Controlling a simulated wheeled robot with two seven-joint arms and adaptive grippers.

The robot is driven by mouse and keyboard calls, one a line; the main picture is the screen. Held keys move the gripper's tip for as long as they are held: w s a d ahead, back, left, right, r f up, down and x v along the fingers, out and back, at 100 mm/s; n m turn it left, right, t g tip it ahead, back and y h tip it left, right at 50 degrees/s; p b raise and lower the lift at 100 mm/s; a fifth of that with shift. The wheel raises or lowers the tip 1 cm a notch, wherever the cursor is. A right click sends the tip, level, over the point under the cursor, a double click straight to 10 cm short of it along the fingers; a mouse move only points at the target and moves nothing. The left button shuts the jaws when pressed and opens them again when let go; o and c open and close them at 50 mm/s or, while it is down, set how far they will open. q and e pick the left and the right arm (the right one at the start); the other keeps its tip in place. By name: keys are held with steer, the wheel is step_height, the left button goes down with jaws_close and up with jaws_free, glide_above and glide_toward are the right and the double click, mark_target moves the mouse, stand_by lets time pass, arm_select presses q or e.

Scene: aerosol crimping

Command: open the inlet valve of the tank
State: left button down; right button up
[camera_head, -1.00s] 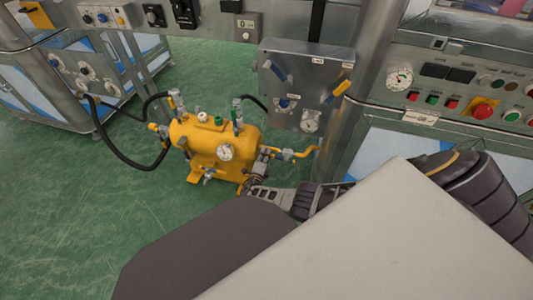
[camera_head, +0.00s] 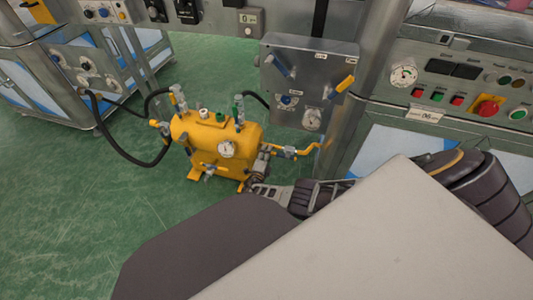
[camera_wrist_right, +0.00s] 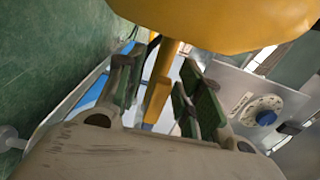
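The yellow tank (camera_head: 210,145) stands on the green floor in the head view, with a gauge on its front and fittings on top. A yellow pipe with a grey valve fitting (camera_head: 288,152) runs from its right end towards the wall panel. No label shows which fitting is the inlet valve. My right gripper (camera_head: 258,187) is low by the tank's right end, its fingertips partly hard to make out. In the right wrist view its fingers (camera_wrist_right: 160,92) are spread, with a yellow bar (camera_wrist_right: 158,88) showing in the gap, apparently not clamped. My left gripper is not in view.
A grey panel (camera_head: 308,85) with blue and yellow levers is behind the tank at right. Black hoses (camera_head: 125,155) run from the tank to a cabinet at left. A button console (camera_head: 460,90) is at right.

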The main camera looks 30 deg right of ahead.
steer(key=shift+s+a, duration=0.15)
stand_by(0.3)
steer(key=v, duration=1.1)
steer(key=shift+s+a, duration=0.2)
steer(key=shift+a, duration=0.1)
steer(key=shift+d, duration=0.1)
stand_by(0.5)
